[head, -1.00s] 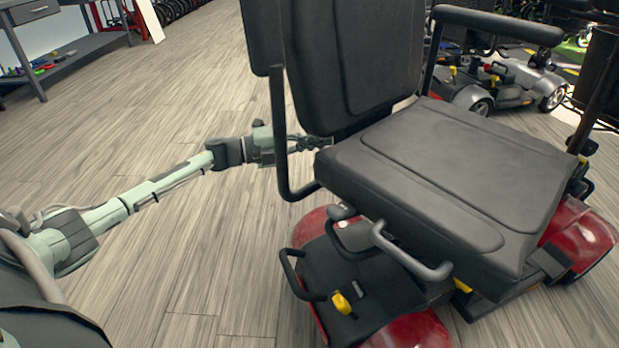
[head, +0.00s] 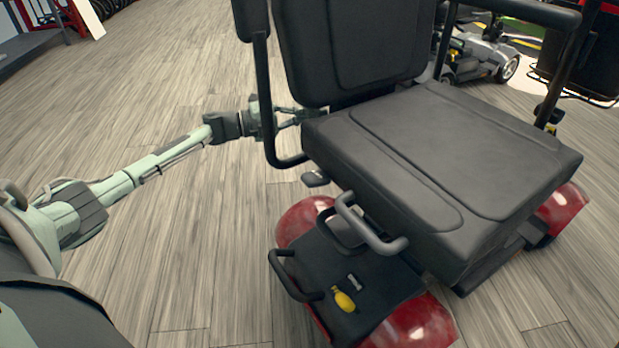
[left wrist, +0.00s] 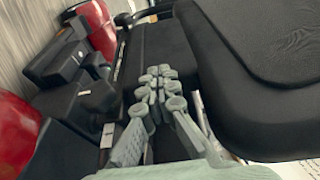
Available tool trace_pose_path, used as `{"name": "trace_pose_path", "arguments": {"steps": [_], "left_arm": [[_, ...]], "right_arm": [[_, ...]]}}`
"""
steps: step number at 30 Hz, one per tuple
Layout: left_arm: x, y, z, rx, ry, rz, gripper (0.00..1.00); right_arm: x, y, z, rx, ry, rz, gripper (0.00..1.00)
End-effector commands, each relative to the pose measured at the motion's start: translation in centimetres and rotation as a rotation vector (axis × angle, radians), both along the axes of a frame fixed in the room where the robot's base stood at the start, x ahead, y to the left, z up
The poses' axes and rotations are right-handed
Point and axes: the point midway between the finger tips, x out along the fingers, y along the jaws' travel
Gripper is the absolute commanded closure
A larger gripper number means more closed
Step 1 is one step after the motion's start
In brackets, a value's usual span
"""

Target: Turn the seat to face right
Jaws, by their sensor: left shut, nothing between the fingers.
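The black padded seat (head: 450,150) with its upright backrest (head: 350,45) and armrests is on a red scooter (head: 410,325). The backrest stands along the seat's far left side, so the seat opens toward the lower right. A bent lever (head: 372,225) sticks out under the near edge. My left gripper (head: 318,112) reaches in from the left, behind the left armrest post, at the seat's rear left corner. In the left wrist view the fingers (left wrist: 158,92) are shut and empty, close beside the dark cushion (left wrist: 270,50). Contact is unclear. My right gripper is out of view.
A black deck (head: 350,275) with a yellow knob (head: 343,300) lies below the seat. A silver scooter (head: 485,55) stands behind. A grey bench (head: 30,45) is at the upper left. Wood floor (head: 170,70) is open on the left.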

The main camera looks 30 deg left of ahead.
Motion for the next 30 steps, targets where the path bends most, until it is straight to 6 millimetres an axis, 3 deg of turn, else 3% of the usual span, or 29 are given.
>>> {"name": "trace_pose_path", "arguments": {"steps": [30], "left_arm": [[-0.11, 0.8, 0.07, 0.0, 0.0, 0.018, 1.0]], "right_arm": [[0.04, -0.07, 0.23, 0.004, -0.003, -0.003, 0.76]]}}
